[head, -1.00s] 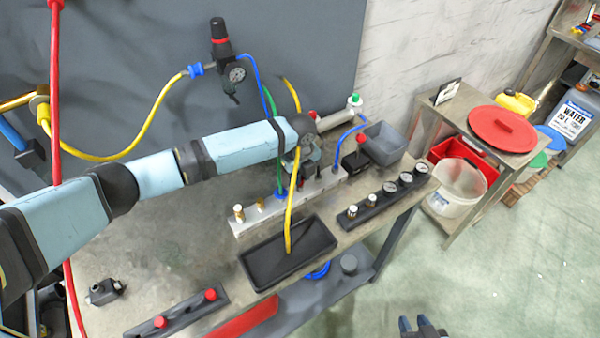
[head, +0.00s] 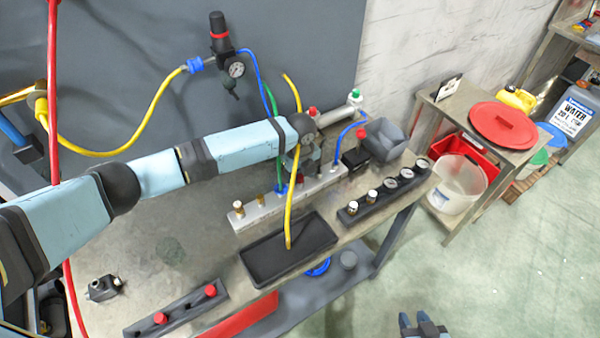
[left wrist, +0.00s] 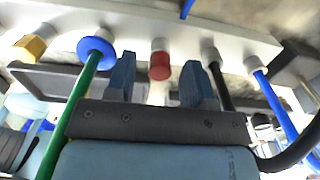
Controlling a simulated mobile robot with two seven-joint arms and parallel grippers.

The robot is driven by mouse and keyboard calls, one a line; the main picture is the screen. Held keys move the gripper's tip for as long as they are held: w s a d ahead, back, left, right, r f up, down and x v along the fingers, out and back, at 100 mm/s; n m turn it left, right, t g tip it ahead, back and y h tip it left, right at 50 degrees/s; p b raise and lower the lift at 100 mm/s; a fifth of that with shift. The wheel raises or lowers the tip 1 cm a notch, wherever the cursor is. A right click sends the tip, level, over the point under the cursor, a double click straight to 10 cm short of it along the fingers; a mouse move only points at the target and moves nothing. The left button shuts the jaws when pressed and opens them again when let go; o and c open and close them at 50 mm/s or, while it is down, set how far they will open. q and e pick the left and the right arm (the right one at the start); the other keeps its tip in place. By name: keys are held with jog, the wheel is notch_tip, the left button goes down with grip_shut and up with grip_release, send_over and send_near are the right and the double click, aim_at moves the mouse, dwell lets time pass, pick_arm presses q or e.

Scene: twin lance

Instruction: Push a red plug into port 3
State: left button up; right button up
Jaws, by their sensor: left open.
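A pale manifold block (head: 258,215) with a row of ports stands on the bench. In the left wrist view, a red plug (left wrist: 160,66) sits at one port, between the blue-collared green hose (left wrist: 85,85) and a black hose (left wrist: 222,85). How deep it sits I cannot tell. My left gripper (left wrist: 160,82) is open, one finger on each side of the red plug, with gaps showing. In the head view my left arm partly hides the gripper and ports. My right gripper (head: 414,320) is at the bottom edge, empty, its fingertips apart. No port numbers are readable.
A dark rack with red plugs (head: 210,291) lies at the front left. A yellow hose (head: 289,215) hangs over a black tray (head: 286,252). A gauge strip (head: 385,190) and a grey bin (head: 386,140) stand to the right. A red hose (head: 55,100) runs down the left.

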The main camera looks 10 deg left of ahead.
aim_at(300, 176)
pick_arm(q)
notch_tip(300, 176, up, 14)
jog(key=b, duration=0.2)
dwell(0.4)
jog(key=shift+f, duration=0.15)
